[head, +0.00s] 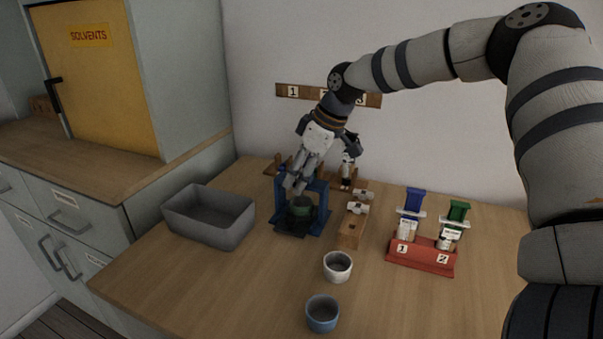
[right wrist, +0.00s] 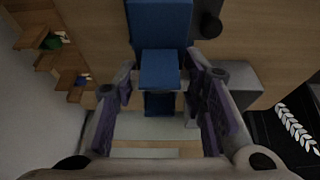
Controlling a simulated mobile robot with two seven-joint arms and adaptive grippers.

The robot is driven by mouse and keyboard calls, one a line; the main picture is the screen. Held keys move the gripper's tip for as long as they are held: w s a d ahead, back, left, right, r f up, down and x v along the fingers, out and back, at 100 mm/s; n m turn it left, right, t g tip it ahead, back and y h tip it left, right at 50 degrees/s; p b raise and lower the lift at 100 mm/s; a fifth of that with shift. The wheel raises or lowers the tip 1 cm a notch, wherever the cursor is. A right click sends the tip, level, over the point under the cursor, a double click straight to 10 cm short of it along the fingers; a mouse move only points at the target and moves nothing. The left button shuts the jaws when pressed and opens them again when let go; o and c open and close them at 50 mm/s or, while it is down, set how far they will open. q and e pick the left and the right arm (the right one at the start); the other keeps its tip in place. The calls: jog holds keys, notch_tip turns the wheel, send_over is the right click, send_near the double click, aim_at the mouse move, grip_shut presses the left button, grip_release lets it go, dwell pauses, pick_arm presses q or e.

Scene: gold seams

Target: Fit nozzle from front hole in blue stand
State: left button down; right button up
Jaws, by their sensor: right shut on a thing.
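My right gripper (head: 294,185) reaches down into the top of the stand. In the right wrist view its fingers (right wrist: 160,78) close on either side of a blue part (right wrist: 159,70). I cannot tell whether that part belongs to the stand, and no nozzle can be made out between the fingers. A wooden block (head: 350,232) stands right of the stand, with small white pieces (head: 357,207) on it. My left gripper is not in view.
A grey bin (head: 208,233) stands left of the stand. A white cup (head: 337,267) and a blue cup (head: 322,313) are in front. A red rack (head: 421,257) with blue-topped and green-topped syringes is at the right. The table's front left is clear.

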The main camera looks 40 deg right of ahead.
dwell(0.3)
jog(key=o, duration=0.9)
jog(key=shift+c, duration=0.2)
jog(key=shift+v, duration=2.45)
jog(key=v, duration=1.2)
